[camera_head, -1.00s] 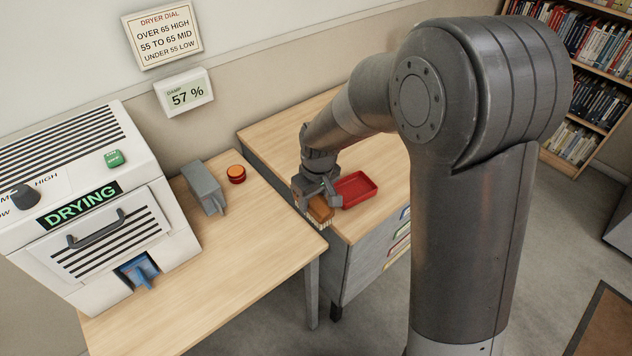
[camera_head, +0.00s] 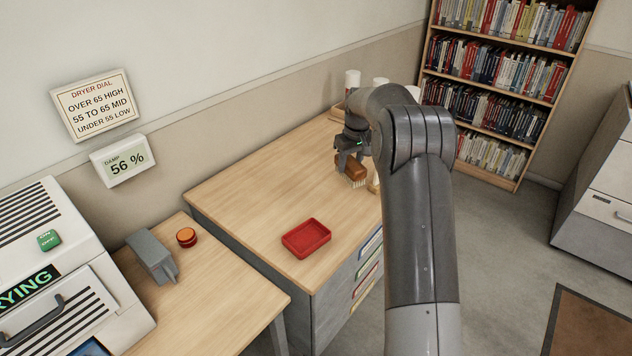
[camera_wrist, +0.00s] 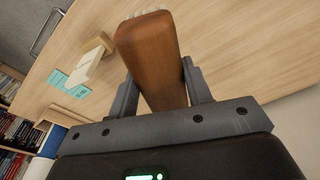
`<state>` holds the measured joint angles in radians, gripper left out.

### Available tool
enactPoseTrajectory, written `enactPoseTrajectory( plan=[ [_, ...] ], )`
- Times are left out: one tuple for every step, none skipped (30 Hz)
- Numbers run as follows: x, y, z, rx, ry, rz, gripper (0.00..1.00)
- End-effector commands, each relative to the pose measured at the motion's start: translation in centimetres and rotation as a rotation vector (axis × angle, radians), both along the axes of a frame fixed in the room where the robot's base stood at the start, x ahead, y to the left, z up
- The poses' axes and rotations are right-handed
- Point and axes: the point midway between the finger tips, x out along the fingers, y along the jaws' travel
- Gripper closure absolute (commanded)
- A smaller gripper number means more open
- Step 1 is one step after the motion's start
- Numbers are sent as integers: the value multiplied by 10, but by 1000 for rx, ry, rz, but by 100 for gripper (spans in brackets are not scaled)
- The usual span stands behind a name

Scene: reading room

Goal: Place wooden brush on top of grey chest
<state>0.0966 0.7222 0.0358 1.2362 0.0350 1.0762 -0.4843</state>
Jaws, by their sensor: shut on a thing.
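The wooden brush (camera_head: 350,168), with a brown back and pale bristles, is held in my gripper (camera_head: 353,152). In the wrist view the brush (camera_wrist: 150,55) sits between the two fingers of my gripper (camera_wrist: 160,95), which are shut on it. The brush is above the wooden top of the grey chest (camera_head: 250,195), towards its far right end. I cannot tell whether the bristles touch the top. The chest has a grey front with several coloured labels; my arm hides part of its right side.
A red tray (camera_head: 306,238) lies on the chest's near part. A wooden block with a pale piece (camera_wrist: 90,60) and a teal card (camera_wrist: 68,84) lie near the brush. White cylinders (camera_head: 352,80) stand at the back. The left-middle of the chest top is clear.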

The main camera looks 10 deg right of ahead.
Motion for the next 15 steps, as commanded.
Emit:
enactPoseTrajectory(
  plan=[
    [3, -2, -1, 0, 0, -3, 81],
    [4, -1, -2, 0, 0, -4, 81],
    [7, 2, -4, 0, 0, -4, 81],
    [9, 6, -7, 0, 1, -4, 81],
    [11, 11, -11, 1, 1, -3, 81],
    [15, 19, -16, 0, 1, -2, 81],
    [18, 25, -20, 1, 1, -2, 81],
    [21, 32, -25, 0, 2, -1, 81],
    [25, 40, -30, 0, 1, -2, 81],
    [29, 46, -35, 0, 1, -1, 81],
    [32, 53, -39, 0, 0, -1, 81],
    [36, 61, -44, 0, 1, -2, 81],
    [39, 66, -48, -1, 0, -2, 81],
    [42, 72, -51, -1, 0, -2, 81],
    [45, 78, -56, -1, 0, -3, 81]
  ],
)
